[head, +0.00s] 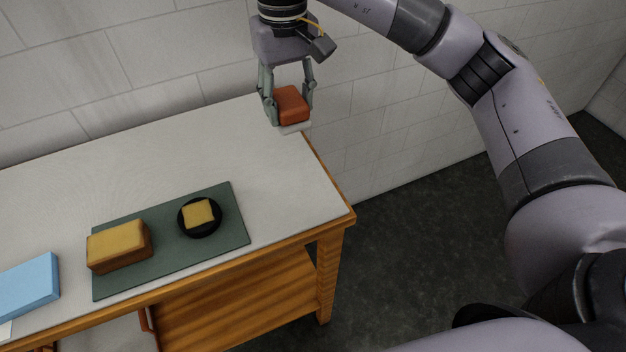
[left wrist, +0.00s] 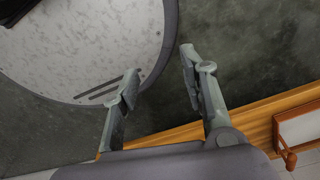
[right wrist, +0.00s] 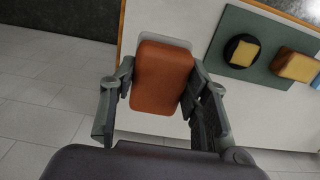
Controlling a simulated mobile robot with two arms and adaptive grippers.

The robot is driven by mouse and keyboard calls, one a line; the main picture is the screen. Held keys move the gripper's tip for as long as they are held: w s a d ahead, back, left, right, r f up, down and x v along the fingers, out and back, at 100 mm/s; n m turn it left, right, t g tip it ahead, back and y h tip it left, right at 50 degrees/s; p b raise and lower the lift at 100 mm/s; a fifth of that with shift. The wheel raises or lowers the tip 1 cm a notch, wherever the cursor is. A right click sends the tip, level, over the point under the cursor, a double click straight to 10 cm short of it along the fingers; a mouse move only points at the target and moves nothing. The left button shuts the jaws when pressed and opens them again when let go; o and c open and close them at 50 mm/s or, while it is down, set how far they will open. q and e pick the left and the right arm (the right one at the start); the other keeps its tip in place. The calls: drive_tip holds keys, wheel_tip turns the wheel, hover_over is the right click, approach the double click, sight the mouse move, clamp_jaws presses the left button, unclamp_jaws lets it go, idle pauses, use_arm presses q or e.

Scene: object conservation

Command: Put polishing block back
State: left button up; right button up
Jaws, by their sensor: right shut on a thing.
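The polishing block appears to be the orange-red block (head: 291,103) at the table's back right corner. My right gripper (head: 289,113) is shut on it, one finger on each side. In the right wrist view the block (right wrist: 162,78) sits between the fingers. A thin white pad (head: 294,128) shows just under the block; I cannot tell whether they touch or whether the pad belongs to the block. My left gripper (left wrist: 160,72) is open and empty in the left wrist view, above the floor near the table's wooden edge. It is outside the head view.
The white-topped wooden table (head: 150,155) holds a green mat (head: 170,255) with a brown and yellow block (head: 119,246) and a black dish (head: 187,230) bearing a small yellow square (head: 199,212). A blue block (head: 28,285) lies left. The table's back half is clear; a wall stands behind.

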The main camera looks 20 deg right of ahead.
drive_tip(key=f+p, duration=0.1)
drive_tip(key=f, duration=0.4)
drive_tip(key=f+p, duration=0.1)
drive_tip(key=f, duration=0.9)
drive_tip(key=shift+a+p, duration=0.35)
drive_tip(key=shift+p, duration=0.05)
drive_tip(key=shift+f+p, duration=0.6)
drive_tip(key=shift+f, duration=1.7)
drive_tip(key=shift+f+b, duration=0.15)
drive_tip(key=shift+b, duration=0.2)
drive_tip(key=o, duration=1.1)
use_arm(q)
drive_tip(key=a+r, duration=0.3)
drive_tip(key=shift+s+a+r, duration=0.15)
drive_tip(key=shift+a, duration=0.05)
